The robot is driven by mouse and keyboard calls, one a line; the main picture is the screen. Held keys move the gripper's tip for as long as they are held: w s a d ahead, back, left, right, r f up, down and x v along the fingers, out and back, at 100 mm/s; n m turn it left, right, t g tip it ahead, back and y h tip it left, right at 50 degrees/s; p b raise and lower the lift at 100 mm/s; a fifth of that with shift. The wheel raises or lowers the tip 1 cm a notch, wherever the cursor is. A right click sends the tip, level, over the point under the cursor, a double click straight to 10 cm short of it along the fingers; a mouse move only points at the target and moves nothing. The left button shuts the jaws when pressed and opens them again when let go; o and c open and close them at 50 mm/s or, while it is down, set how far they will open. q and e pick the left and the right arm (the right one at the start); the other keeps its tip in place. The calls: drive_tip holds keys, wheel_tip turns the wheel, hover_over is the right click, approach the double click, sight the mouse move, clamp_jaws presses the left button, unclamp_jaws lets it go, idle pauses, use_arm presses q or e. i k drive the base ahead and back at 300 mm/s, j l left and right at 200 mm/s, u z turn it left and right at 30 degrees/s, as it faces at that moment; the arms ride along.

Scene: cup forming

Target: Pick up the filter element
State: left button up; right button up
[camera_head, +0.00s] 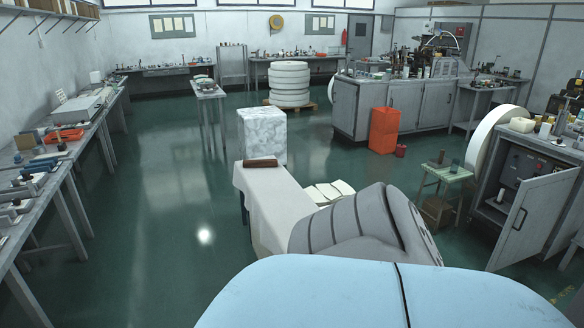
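A short dark reddish-brown roll or cylinder (262,163) lies on its side at the far end of a narrow white-covered table (265,200). It may be the filter element, but it is too small to tell for sure. Nothing touches it except the table top. Neither of my grippers is in view. Large light blue and grey ribbed shapes fill the bottom of the head view and hide the near end of the table.
A marbled white block (263,134) stands behind the table. A red-orange bin (384,130), a small green stool (446,176) and an open-door cabinet (526,215) stand to the right. A long cluttered bench (75,142) lines the left. Green floor (165,220) between is clear.

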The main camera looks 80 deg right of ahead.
sight(502, 192)
drive_tip(key=i+l+z, duration=0.15)
drive_tip(key=i+z, duration=1)
drive_tip(key=z, duration=0.15)
drive_tip(key=i+l+z, duration=0.15)
drive_tip(key=i+z, duration=0.15)
drive_tip(key=i, duration=0.45)
drive_tip(key=i+z, duration=0.35)
drive_tip(key=i, duration=1.65)
drive_tip(key=i+j, duration=0.1)
drive_tip(key=i, duration=1.15)
drive_tip(key=i+z, duration=0.1)
drive_tip(key=i, duration=1.2)
drive_tip(key=i+j, duration=0.15)
drive_tip(key=i, duration=1.1)
drive_tip(key=i+z, duration=0.35)
drive_tip(key=i+j+z, duration=0.1)
drive_tip(key=i+z, duration=0.3)
drive_tip(key=i+j+z, duration=0.35)
drive_tip(key=i, duration=0.15)
drive_tip(key=i+l+z, duration=0.2)
drive_tip(key=i+z, duration=0.55)
drive_tip(key=z, duration=0.15)
drive_tip(key=i+z, duration=0.4)
drive_tip(key=i+l+z, duration=0.15)
drive_tip(key=i+z, duration=0.55)
drive_tip(key=i, duration=0.2)
drive_tip(key=i+z, duration=0.35)
drive_tip(key=i+j, duration=0.05)
drive_tip(key=i, duration=0.05)
